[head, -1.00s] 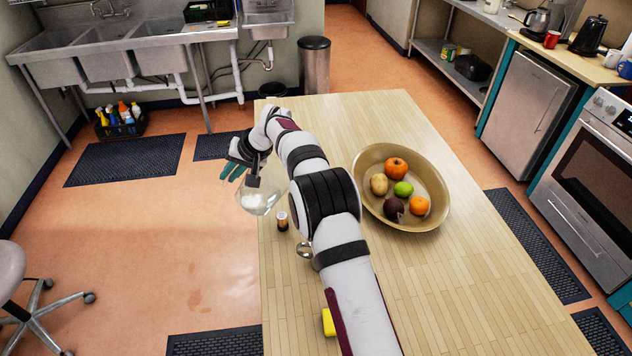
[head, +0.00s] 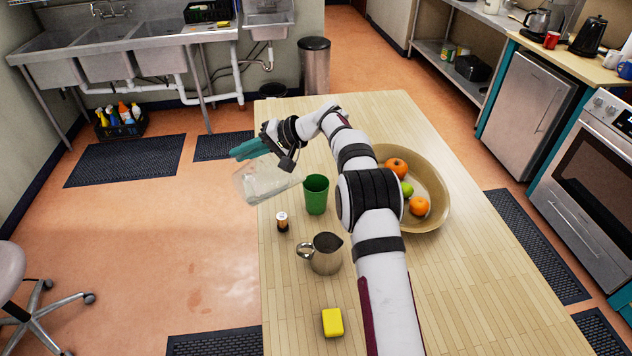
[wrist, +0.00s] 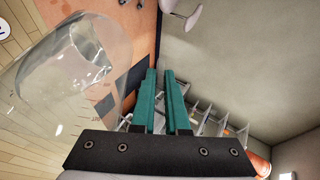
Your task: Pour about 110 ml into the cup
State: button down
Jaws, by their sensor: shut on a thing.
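A clear glass beaker (head: 262,184) is tilted, its mouth to the right, with pale, clear-looking contents. It also shows in the wrist view (wrist: 75,75), left of the fingers, with printed marks on its wall. The fingers show in the wrist view (wrist: 162,75). A green cup (head: 316,197) stands upright on the table, just right of the beaker's mouth. In the picture the beaker's lip reaches about the cup's left rim. I see no clear stream; the cup's inside level cannot be told.
A tan fruit bowl (head: 432,185) is right, partly behind my arm. The far table end is clear.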

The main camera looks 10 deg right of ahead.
aim_at(238, 176)
jog(key=shift+d+r+y, duration=0.35)
jog(key=shift+r+y, duration=0.05)
jog(key=shift+r, duration=0.05)
jog(key=shift+w+d+r+y, duration=0.1)
jog(key=shift+d+r+y, duration=0.3)
jog(key=shift+d+r, duration=0.2)
jog(key=shift+d+r, duration=0.1)
jog(key=shift+r, duration=0.05)
dwell(0.3)
jog(key=shift+w+d+r+m+y+b, duration=0.1)
jog(key=shift+d+r+m+y+b, duration=0.1)
jog(key=shift+d+b, duration=0.2)
jog(key=shift+d+r+m+y+b, duration=0.15)
jog(key=shift+d+m+y+b, duration=0.1)
jog(key=shift+d, duration=0.1)
dwell(0.6)
jog(key=shift+d+r+y, duration=0.15)
jog(key=shift+r+y, duration=0.1)
dwell(0.3)
